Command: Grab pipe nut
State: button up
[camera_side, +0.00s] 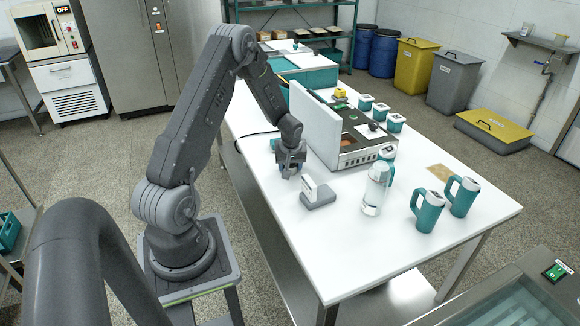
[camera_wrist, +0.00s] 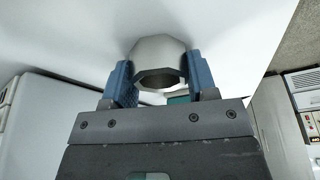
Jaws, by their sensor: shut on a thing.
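The pipe nut (camera_wrist: 158,62) shows in the wrist view as a pale grey ring with a faceted rim and a dark opening. My gripper (camera_wrist: 160,80) has its two blue fingers on either side of the nut and is shut on it. In the side view my gripper (camera_side: 291,165) is low over the white table, left of the white upright panel. The nut cannot be made out clearly in the side view.
A grey block with a white upright piece (camera_side: 316,194) stands just right of my gripper. The white panel (camera_side: 315,127) and the machine (camera_side: 362,150) stand behind it. A clear jug (camera_side: 375,190) and two teal mugs (camera_side: 427,212) are farther right. The table's front (camera_side: 345,258) is clear.

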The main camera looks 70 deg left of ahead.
jog(key=shift+r, duration=0.55)
notch_tip(320, 180, up, 3)
jog(key=shift+f, duration=0.1)
jog(key=s+a+r, duration=0.4)
jog(key=s+r, duration=0.3)
jog(key=s, duration=0.4)
jog(key=shift+d, duration=0.1)
